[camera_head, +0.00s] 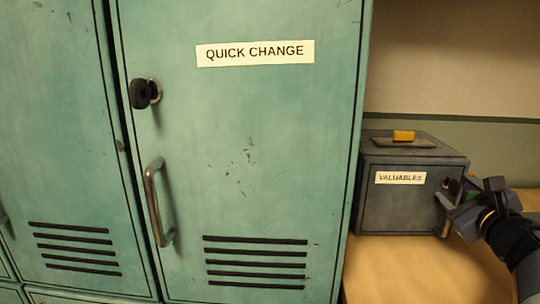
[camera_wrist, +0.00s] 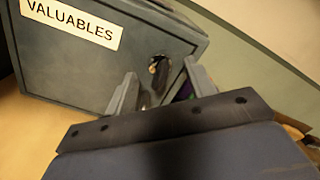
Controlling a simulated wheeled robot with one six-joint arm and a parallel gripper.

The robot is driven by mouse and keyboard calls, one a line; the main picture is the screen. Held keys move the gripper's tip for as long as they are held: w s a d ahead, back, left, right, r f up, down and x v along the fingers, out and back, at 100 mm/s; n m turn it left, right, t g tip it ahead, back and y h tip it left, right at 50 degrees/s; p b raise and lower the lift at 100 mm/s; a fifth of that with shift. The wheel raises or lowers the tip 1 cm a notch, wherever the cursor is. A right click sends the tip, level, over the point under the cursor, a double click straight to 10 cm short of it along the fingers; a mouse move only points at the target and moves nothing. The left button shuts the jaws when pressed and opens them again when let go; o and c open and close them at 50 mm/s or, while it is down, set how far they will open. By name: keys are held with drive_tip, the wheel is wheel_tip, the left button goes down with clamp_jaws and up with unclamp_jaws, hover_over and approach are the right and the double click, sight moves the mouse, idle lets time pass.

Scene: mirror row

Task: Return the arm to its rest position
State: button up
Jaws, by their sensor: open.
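My gripper (camera_head: 462,200) is at the right in the head view, close to the right front of a grey metal box labelled VALUABLES (camera_head: 400,212). In the wrist view my gripper (camera_wrist: 160,82) has its two fingers apart. The box (camera_wrist: 85,68) fills the upper left there. A dark key or knob with a metal lock (camera_wrist: 158,72) on the box front shows between the fingers. I cannot tell whether the fingers touch it. The arm reaches in from the right edge of the head view.
A green locker door labelled QUICK CHANGE (camera_head: 240,130) has a black knob (camera_head: 144,93) and a metal handle (camera_head: 157,202). The bench front left of my arm is clear.

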drive_tip(key=m+p, duration=0.6)
drive_tip(key=p, duration=0.2)
drive_tip(key=shift+r, duration=0.2)
drive_tip(key=m+p, duration=0.2)
drive_tip(key=shift+f+p, duration=0.15)
drive_tip(key=shift+p, duration=0.25)
